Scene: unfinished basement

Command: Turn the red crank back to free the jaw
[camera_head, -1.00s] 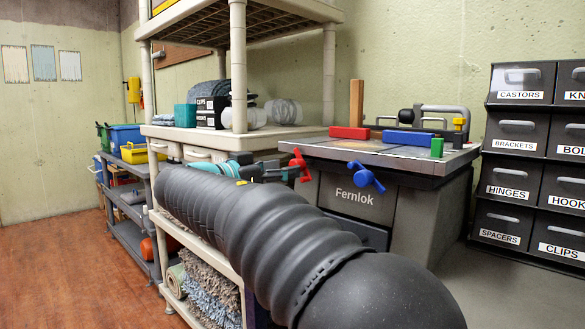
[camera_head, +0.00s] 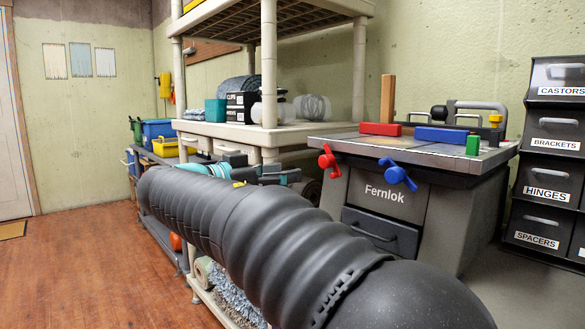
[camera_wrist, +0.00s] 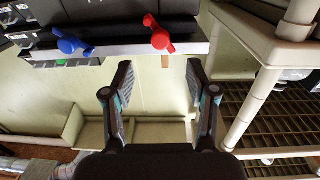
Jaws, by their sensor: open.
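The red crank (camera_head: 328,161) is on the front of the grey Fernlok bench (camera_head: 372,226), left of a blue crank (camera_head: 398,174). A red jaw block (camera_head: 380,129) and a blue jaw block (camera_head: 440,134) lie on the bench top; I cannot tell whether they touch anything between them. My gripper (camera_head: 288,173) is open and empty, left of the red crank and apart from it. In the wrist view the red crank (camera_wrist: 158,36) shows beyond the open fingertips of my gripper (camera_wrist: 160,80), with the blue crank (camera_wrist: 70,44) to its left.
A cream shelf unit (camera_head: 269,65) stands left of the bench, behind my gripper. Labelled dark drawers (camera_head: 550,180) stand at the right. A wooden post (camera_head: 387,98) and a green block (camera_head: 473,145) are on the bench. The wooden floor (camera_head: 85,265) at left is clear.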

